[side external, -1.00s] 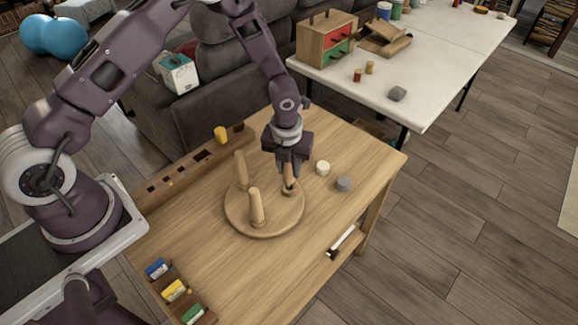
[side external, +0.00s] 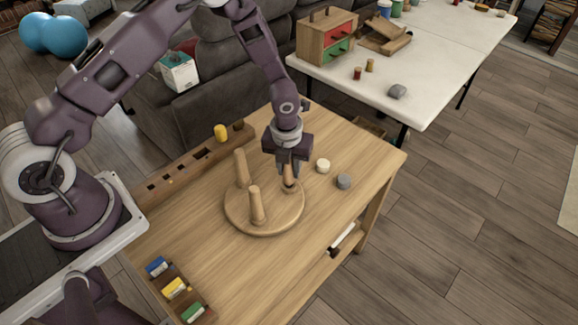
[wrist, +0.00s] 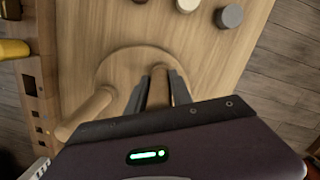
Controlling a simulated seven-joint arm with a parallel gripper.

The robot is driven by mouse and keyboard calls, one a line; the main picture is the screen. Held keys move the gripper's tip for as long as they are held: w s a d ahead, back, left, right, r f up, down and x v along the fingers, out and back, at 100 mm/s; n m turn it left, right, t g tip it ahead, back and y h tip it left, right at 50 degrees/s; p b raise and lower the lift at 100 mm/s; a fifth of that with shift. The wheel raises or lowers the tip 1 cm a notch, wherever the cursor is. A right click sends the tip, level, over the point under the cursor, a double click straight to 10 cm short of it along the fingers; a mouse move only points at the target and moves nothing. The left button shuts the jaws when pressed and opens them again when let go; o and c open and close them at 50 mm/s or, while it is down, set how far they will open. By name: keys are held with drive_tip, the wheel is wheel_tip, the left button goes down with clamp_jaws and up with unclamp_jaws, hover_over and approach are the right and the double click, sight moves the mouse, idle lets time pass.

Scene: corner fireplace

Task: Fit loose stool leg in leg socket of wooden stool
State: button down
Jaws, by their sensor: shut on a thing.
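The wooden stool lies upside down on the table, its round seat (side external: 270,228) at the bottom. Two legs, one at the back (side external: 241,168) and one in front (side external: 256,206), stand up from it. My gripper (side external: 289,182) is over the seat's right side, shut on the loose stool leg (side external: 288,183). The leg is roughly upright, its lower end at the seat. The fingers and the leg hide the socket, so I cannot tell how deep the leg sits. In the wrist view, the leg (wrist: 158,88) shows between the fingers, with the seat (wrist: 112,68) beyond.
A cream round piece (side external: 323,166) and a grey one (side external: 344,182) lie right of the stool. A slotted wooden rack (side external: 185,172) with a yellow piece (side external: 221,133) runs along the back edge. Coloured blocks (side external: 174,290) sit front left. The table (side external: 270,275) is clear in front.

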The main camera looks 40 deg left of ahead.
drive_tip(key=shift+f, duration=0.65)
drive_tip(key=c, duration=1.1)
unclamp_jaws()
drive_tip(key=shift+o, duration=0.2)
drive_tip(key=r, duration=0.7)
drive_tip(key=shift+s+d, duration=0.15)
drive_tip(key=shift+s, duration=0.2)
drive_tip(key=s+a+r+n+t+y, duration=0.1)
drive_tip(key=s+a+r+n, duration=0.15)
drive_tip(key=r+n, duration=0.55)
drive_tip(key=s+a+r+n+t, duration=0.1)
drive_tip(key=s+r+n, duration=0.3)
drive_tip(key=r, duration=0.7)
drive_tip(key=s+r+n+t, duration=0.1)
drive_tip(key=s+r+n, duration=0.4)
drive_tip(key=s+n, duration=0.4)
drive_tip(key=s+r+n+t+h, duration=0.1)
drive_tip(key=s+r+n, duration=0.4)
drive_tip(key=s+n, duration=0.4)
drive_tip(key=shift+s+d+n+h, duration=0.3)
drive_tip(key=shift+s+d, duration=0.05)
drive_tip(key=shift+s, duration=0.5)
